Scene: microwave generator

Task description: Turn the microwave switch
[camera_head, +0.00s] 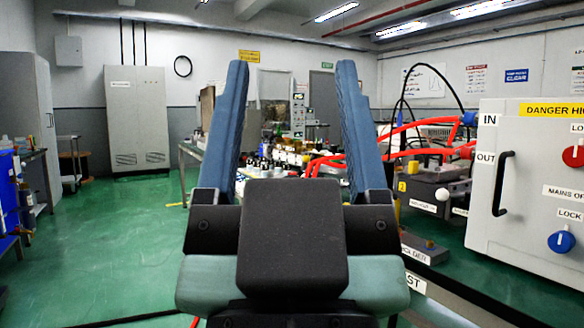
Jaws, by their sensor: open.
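My gripper (292,68) is in the middle of the camera_head view. Its two blue fingers point up in the picture and stand wide apart, with nothing between them. A grey cabinet (530,150) at the right edge has a yellow danger label, a red rotary knob (574,155) and a blue rotary knob (561,241). Labels near the blue knob read "MAINS OF" and "LOCK". Both knobs are well to the right of my gripper and apart from it. I cannot tell which knob is the microwave switch. The cabinet's right side is cut off.
A black handle (502,184) is on the cabinet front. Red hoses (420,153) run from the cabinet to a cluttered bench (290,155) behind my gripper. A tall grey locker (137,118) stands at the back left. Green floor (120,235) is open at the left.

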